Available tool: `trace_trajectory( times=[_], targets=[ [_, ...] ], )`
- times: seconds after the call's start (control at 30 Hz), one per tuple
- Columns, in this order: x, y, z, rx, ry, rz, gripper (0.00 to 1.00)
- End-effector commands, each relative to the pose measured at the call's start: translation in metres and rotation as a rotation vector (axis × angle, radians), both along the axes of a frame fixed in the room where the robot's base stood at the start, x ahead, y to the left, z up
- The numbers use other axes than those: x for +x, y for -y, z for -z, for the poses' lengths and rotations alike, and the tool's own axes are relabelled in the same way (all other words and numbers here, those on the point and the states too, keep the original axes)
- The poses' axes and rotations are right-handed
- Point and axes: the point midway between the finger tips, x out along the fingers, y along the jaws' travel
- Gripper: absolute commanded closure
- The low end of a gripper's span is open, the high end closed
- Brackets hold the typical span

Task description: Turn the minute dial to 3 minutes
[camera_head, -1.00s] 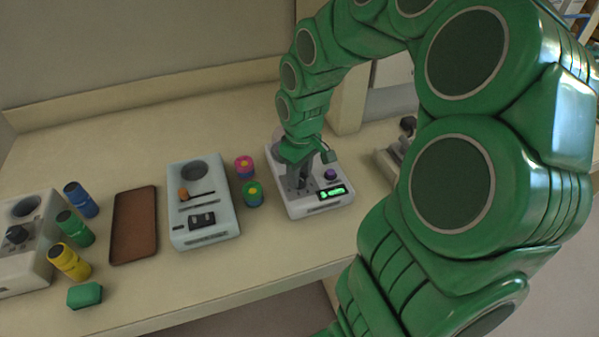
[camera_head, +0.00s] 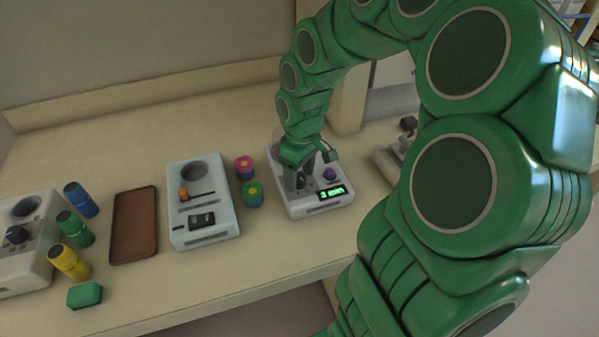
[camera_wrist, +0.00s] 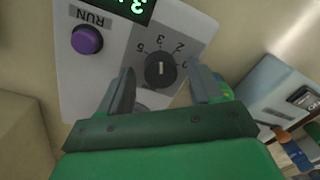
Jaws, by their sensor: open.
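The minute dial (camera_wrist: 161,70) is a dark round knob with a light pointer line, on a white device (camera_wrist: 75,70) printed with 0, 2, 3 and 5. The line points up in the wrist view, towards the 3. My gripper (camera_wrist: 163,72) is open, with one finger on each side of the dial and gaps visible beside it. In the head view my gripper (camera_head: 303,181) is over the same device, hiding most of the dial. The green display (camera_head: 331,193) reads 3 min. A purple RUN button (camera_wrist: 87,40) is beside the dial.
A pale device (camera_head: 203,225) with a round well stands to the left, with two stacked-colour pots (camera_head: 252,194) between. A brown tray (camera_head: 134,225), several coloured bottles (camera_head: 75,229) and a green block (camera_head: 85,295) are further left. Another device (camera_head: 392,163) is close on the right.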

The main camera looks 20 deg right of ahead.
Motion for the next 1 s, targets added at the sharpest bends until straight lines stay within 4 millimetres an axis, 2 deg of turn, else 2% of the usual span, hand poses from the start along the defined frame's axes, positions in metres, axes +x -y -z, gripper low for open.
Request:
trace_trajectory(
  times=[0.27, 0.47, 0.7, 0.83, 1.0],
  targets=[
    [0.0, 0.0, -0.007, 0.0, 0.001, 0.0, 0.36],
    [0.001, 0.001, -0.029, 0.001, 0.004, 0.0, 0.36],
    [0.003, 0.002, -0.065, 0.0, 0.004, 0.0, 0.36],
    [0.002, 0.003, -0.075, -0.001, -0.001, -0.001, 0.36],
    [0.002, 0.003, -0.078, 0.0, -0.001, 0.0, 0.36]
  ],
)
